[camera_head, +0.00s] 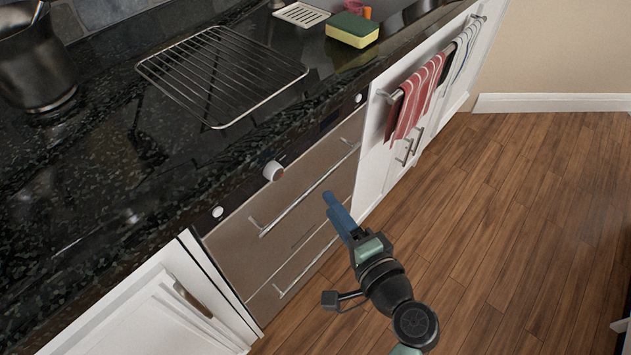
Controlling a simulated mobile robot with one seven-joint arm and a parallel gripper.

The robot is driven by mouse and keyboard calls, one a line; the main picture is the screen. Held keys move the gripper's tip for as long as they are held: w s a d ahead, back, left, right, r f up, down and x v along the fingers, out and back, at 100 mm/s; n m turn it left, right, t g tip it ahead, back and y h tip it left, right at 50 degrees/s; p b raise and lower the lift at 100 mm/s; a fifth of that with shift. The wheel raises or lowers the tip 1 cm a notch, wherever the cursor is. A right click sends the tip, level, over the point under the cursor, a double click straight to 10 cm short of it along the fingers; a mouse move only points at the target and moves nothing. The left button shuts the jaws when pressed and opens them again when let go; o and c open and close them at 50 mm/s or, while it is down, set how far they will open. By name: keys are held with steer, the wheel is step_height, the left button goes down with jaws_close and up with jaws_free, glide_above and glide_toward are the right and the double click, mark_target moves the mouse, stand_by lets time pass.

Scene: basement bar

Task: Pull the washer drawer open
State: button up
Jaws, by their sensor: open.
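The washer (222,241) is a brown-grey built-in front under the dark counter, with a knob (273,170) and small buttons on its top strip. It has an upper long bar handle (306,188) and a lower bar handle (306,267). Both drawer fronts look shut, flush with the cabinets. Which of the two the task means, I cannot tell. My gripper (331,197) has blue fingers and is open and empty. Its fingertips show just right of the upper handle's middle, in front of the washer. Whether they touch anything, I cannot tell.
The black stone counter holds a wire rack (222,75), a sponge (352,30) and a dark pot (38,65). Striped towels (412,99) hang on a rail at right. A white cabinet (150,315) is at lower left. The wooden floor (500,230) at right is clear.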

mark_target(316, 183)
steer(key=b+x, duration=0.1)
steer(key=x, duration=0.7)
steer(key=shift+c, duration=0.3)
jaws_close()
stand_by(1.0)
